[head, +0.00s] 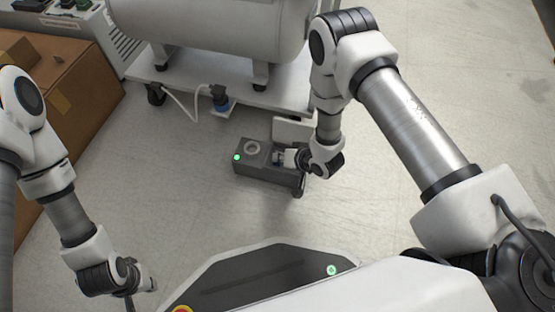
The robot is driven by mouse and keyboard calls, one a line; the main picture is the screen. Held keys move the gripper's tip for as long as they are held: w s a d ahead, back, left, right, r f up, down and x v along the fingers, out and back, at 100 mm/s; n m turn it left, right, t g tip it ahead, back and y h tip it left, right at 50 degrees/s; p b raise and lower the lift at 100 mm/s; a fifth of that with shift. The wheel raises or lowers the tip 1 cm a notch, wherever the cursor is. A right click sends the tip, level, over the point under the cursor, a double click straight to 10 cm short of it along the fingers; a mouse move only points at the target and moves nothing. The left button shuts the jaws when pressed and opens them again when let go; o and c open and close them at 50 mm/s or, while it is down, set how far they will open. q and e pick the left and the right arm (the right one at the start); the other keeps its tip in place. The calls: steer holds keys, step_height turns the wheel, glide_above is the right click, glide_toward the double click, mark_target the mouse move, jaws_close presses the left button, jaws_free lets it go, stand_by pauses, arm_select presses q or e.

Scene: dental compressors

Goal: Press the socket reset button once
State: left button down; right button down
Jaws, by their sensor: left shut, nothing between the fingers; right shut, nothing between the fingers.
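The socket unit (258,171) is a dark grey box on the floor, near the middle of the head view. It has a round grey socket (252,147) on top, a lit green lamp (236,157) at its left end and a raised pale flap (293,131) behind. Something blue shows near its right part. My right gripper (299,190) is shut and empty at the box's right end; my wrist hides that end, and I cannot tell whether they touch. I cannot make out the reset button. My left gripper (130,303) is shut and empty at the lower left, far from the box.
A white tank (215,25) on a wheeled platform (185,78) stands behind the box. A white cable (182,105) runs from it to a blue-and-black plug (220,98). Cardboard boxes (62,85) stand at the left. The floor at the right is clear.

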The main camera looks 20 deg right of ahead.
mark_target(279, 163)
steer(key=shift+r+p, duration=0.85)
step_height(279, 163, up, 5)
steer(key=p, duration=0.5)
steer(key=shift+r, duration=0.1)
stand_by(0.4)
